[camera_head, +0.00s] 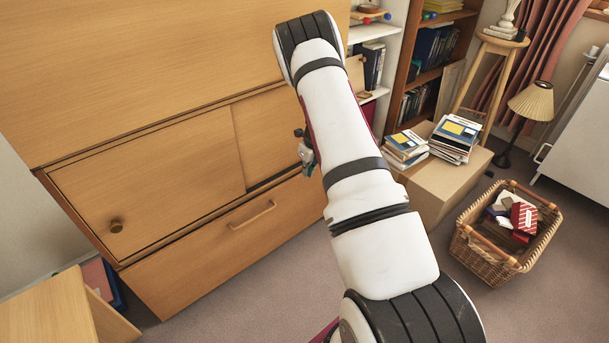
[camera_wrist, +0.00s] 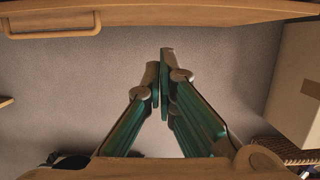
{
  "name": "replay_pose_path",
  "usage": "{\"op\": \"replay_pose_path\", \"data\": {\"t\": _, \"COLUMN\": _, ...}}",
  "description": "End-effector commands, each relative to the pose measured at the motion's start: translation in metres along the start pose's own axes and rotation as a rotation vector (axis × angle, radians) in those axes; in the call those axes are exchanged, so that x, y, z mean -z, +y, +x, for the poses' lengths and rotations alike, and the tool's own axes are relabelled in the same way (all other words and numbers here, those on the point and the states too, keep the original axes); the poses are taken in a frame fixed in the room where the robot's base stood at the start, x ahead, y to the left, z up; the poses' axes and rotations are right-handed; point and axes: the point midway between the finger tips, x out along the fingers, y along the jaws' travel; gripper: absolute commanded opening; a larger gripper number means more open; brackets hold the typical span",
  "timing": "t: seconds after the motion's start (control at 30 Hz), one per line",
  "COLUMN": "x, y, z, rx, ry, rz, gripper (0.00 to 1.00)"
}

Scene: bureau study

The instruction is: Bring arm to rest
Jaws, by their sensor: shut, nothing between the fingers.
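My arm is stretched up and forward across the middle of the head view, in front of the wooden bureau (camera_head: 150,180). In that view my gripper is mostly hidden behind the arm; only a small dark and grey part shows at the arm's left side. In the wrist view my gripper (camera_wrist: 161,80) points at the carpet, with its fingertips together and nothing between them. The bureau's drawer front with its handle (camera_wrist: 55,30) crosses the top of the wrist view, apart from the fingers.
A cardboard box (camera_head: 455,185) with stacked magazines (camera_head: 455,138) stands right of my arm. A wicker basket (camera_head: 480,250) with small boxes is on the floor. A stool (camera_head: 490,75), lamp (camera_head: 532,100) and bookshelf (camera_head: 425,75) stand behind. Carpet (camera_head: 540,300) is clear at lower right.

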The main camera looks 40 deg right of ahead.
Motion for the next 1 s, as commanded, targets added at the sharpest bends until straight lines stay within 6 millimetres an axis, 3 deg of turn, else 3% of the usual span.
{"op": "replay_pose_path", "data": {"t": 0.37, "x": -0.001, "y": 0.001, "z": -0.011, "rx": -0.001, "ry": -0.002, "rz": -0.006, "gripper": 0.00}}
{"op": "replay_pose_path", "data": {"t": 0.47, "x": -0.008, "y": 0.010, "z": -0.025, "rx": -0.014, "ry": -0.009, "rz": -0.053, "gripper": 0.00}}
{"op": "replay_pose_path", "data": {"t": 0.57, "x": -0.021, "y": 0.031, "z": -0.058, "rx": -0.043, "ry": -0.027, "rz": -0.169, "gripper": 0.00}}
{"op": "replay_pose_path", "data": {"t": 0.73, "x": -0.037, "y": 0.088, "z": -0.137, "rx": -0.112, "ry": -0.066, "rz": -0.476, "gripper": 0.00}}
{"op": "replay_pose_path", "data": {"t": 0.87, "x": -0.035, "y": 0.134, "z": -0.196, "rx": -0.160, "ry": -0.097, "rz": -0.730, "gripper": 0.00}}
{"op": "replay_pose_path", "data": {"t": 1.0, "x": -0.020, "y": 0.182, "z": -0.257, "rx": -0.203, "ry": -0.131, "rz": -1.010, "gripper": 0.00}}
